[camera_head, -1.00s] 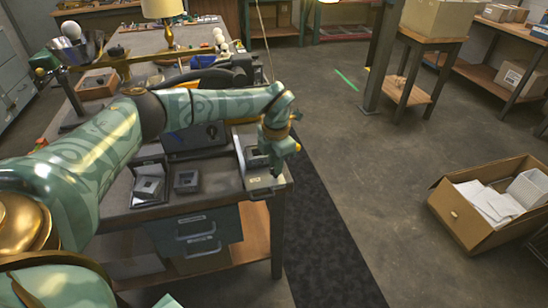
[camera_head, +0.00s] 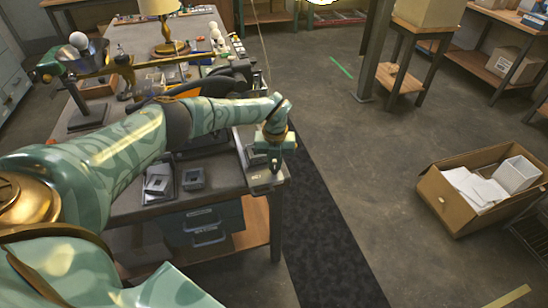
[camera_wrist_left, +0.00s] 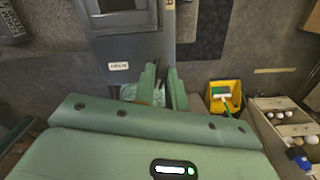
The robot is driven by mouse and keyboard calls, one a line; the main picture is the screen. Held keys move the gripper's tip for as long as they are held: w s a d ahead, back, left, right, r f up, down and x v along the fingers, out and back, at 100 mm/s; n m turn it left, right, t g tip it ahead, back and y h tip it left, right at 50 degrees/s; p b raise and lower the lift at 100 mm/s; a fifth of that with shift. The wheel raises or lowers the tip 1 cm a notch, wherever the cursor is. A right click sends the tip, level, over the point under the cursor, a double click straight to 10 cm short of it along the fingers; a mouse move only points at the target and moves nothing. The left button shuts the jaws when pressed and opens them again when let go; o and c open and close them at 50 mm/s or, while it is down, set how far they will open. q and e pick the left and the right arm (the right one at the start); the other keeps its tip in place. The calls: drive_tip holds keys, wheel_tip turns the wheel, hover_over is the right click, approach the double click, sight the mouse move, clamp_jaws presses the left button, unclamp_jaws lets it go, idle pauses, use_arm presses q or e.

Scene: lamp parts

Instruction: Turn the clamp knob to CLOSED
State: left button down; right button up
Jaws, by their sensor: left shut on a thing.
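My left gripper (camera_head: 268,163) is at the near right corner of the workbench, over a narrow grey fixture plate (camera_head: 265,182) with a small label. In the left wrist view its two green fingers (camera_wrist_left: 161,88) point at this plate (camera_wrist_left: 143,32) and stand a little apart, closed on a small dark part between them. That part is mostly hidden by the fingers; it sits where the clamp knob would be, but its mark or setting cannot be read. The label (camera_wrist_left: 118,66) lies left of the fingers. My right gripper is not in view.
A brass lamp (camera_head: 160,20) and a bowl with a white globe (camera_head: 78,40) stand farther back. An open cardboard box (camera_head: 440,196) is on the floor at right.

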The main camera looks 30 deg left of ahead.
sight(275, 165)
use_arm(q)
drive_tip(key=shift+n+p, duration=0.85)
drive_tip(key=shift+n, duration=0.75)
drive_tip(key=c, duration=1.4)
unclamp_jaws()
drive_tip(key=shift+c, duration=0.2)
wheel_tip(275, 165, up, 16)
drive_tip(key=p, duration=0.3)
drive_tip(key=shift+r, duration=0.15)
drive_tip(key=shift+d, duration=0.1)
